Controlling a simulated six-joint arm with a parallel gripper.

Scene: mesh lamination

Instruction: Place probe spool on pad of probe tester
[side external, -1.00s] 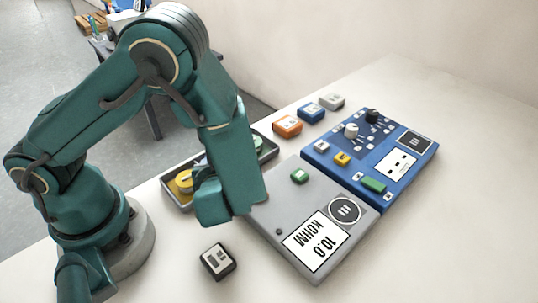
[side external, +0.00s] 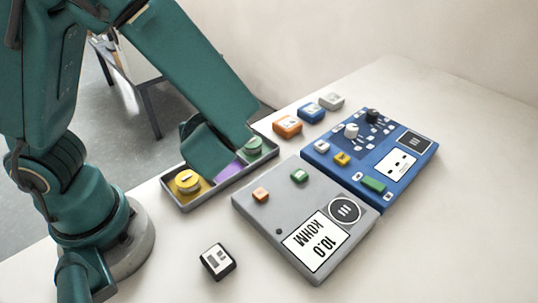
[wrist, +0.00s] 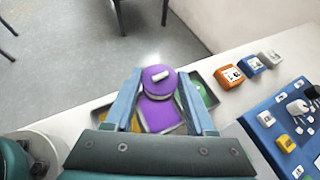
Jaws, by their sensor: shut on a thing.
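My gripper (wrist: 160,74) is shut on a purple spool (wrist: 152,84) with a pale bar on its top, seen in the wrist view. The spool is over the purple compartment (wrist: 163,116) of the tray; I cannot tell how far it is raised. In the side view my wrist hides the spool. A grey tester (side external: 265,215) with a screen reading 10.0 KOHM stands to the right of the tray (side external: 206,199). A dark round pad (side external: 345,209) with pale bars lies on its right part. The tester's pad is bare.
A yellow spool (side external: 187,181) and a green spool (side external: 254,147) are in the tray's end compartments. A blue panel (side external: 335,165) with knobs adjoins the grey tester. Orange (side external: 287,126), blue (side external: 311,113) and white (side external: 331,101) blocks stand behind. A black device (side external: 217,261) lies in front.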

